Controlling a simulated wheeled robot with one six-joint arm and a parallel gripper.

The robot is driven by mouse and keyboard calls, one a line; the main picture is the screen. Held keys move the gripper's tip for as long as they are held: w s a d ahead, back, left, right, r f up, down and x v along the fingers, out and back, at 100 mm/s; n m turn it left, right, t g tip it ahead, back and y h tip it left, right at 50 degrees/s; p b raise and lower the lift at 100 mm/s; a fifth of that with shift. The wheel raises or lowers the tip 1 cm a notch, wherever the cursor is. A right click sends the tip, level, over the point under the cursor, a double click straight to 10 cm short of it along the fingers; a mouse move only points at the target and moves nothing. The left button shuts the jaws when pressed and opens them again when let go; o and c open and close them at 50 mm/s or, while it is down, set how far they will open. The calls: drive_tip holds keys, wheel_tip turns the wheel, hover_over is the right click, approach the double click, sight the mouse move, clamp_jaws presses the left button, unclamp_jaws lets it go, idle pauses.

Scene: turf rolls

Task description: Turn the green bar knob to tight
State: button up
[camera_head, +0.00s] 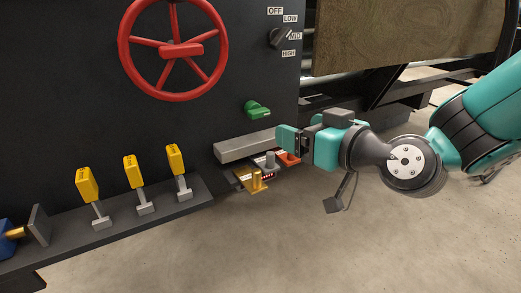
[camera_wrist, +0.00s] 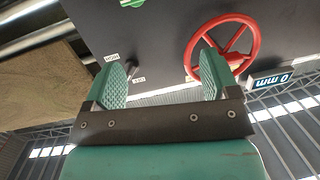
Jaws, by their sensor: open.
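The green bar knob (camera_head: 257,110) sits on the dark panel, below and right of the red wheel. Its bar lies roughly level, tilting slightly down to the right. No readable "tight" mark shows near it. My gripper (camera_head: 287,138) is below and right of the knob, apart from it, near the right end of a grey bar ledge. In the wrist view my gripper (camera_wrist: 163,76) shows two teal padded fingers spread apart with nothing between them. A green piece, likely the knob (camera_wrist: 132,3), is cut off at the top edge of that view.
A red handwheel (camera_head: 180,50) and a dark selector knob (camera_head: 281,37) are above. The grey ledge (camera_head: 245,146) juts out below the knob, over small coloured parts (camera_head: 257,180). Several yellow-handled levers (camera_head: 133,171) stand at lower left. The floor in front is clear.

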wheel_tip(320, 180, down, 4)
drive_tip(key=w+d+t+b, duration=0.1)
drive_tip(key=w+t+b, duration=0.1)
drive_tip(key=b, duration=0.1)
drive_tip(key=p, duration=0.8)
approach(262, 114)
drive_tip(key=w+a, duration=0.1)
drive_tip(key=a, duration=0.1)
drive_tip(key=shift+m+t+h, duration=0.3)
drive_tip(key=shift+m+h, duration=0.1)
drive_tip(key=shift+m, duration=0.1)
drive_tip(key=x, duration=0.8)
drive_tip(key=shift+w+d+p, duration=0.2)
drive_tip(key=shift+w+p, duration=0.15)
drive_tip(key=c, duration=0.9)
